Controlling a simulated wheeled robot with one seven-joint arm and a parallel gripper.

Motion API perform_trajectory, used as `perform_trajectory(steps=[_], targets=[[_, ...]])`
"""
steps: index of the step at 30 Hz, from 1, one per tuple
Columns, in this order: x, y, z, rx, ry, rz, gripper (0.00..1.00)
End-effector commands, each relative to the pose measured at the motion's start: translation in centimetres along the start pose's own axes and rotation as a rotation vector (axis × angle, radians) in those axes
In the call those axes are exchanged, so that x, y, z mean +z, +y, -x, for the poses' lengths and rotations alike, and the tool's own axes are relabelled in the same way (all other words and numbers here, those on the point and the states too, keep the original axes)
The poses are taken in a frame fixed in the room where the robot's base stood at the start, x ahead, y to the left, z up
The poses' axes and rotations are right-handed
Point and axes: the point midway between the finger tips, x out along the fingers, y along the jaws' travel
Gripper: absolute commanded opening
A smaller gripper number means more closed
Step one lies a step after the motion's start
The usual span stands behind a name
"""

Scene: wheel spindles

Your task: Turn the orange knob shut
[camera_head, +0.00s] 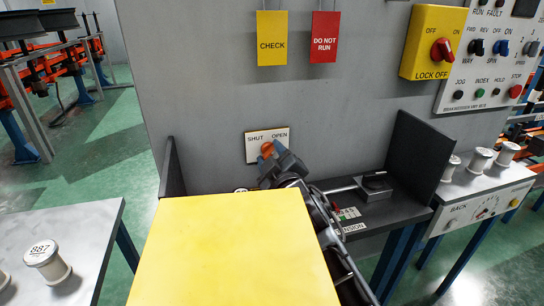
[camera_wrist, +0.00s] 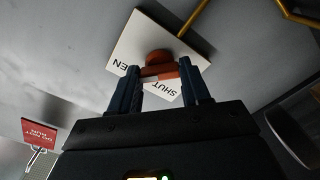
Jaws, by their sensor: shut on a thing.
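The orange knob (camera_head: 267,149) sits on a white plate (camera_head: 253,144) marked SHUT on the left and OPEN on the right, on a grey upright panel. In the wrist view the knob (camera_wrist: 160,64) stands between my two dark fingers, on the white plate (camera_wrist: 130,48). My gripper (camera_head: 273,158) reaches up to the plate from below right and is shut on the knob (camera_wrist: 160,72). My fingers hide part of the knob, so I cannot tell its exact pointing direction.
A yellow CHECK tag (camera_head: 271,38) and a red DO NOT RUN tag (camera_head: 324,37) hang above. A yellow lock-off box (camera_head: 432,42) is at upper right. A dark shelf (camera_head: 385,208) with an upright black side plate (camera_head: 417,157) lies right of my arm. A table (camera_head: 85,225) stands at left.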

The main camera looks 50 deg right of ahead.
Motion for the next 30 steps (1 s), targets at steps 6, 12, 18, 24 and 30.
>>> perform_trajectory(steps=[6, 12, 18, 24, 30], targets=[[-0.03, -0.02, 0.02, -0.001, 0.000, 0.007, 0.16], [-0.16, 0.07, 0.03, -0.001, 0.000, 0.063, 0.16], [-0.25, 0.10, 0.04, -0.003, 0.000, 0.193, 0.16], [-0.27, 0.11, 0.06, -0.004, 0.000, 0.375, 0.16], [-0.26, 0.09, 0.04, -0.003, 0.000, 0.567, 0.16]])
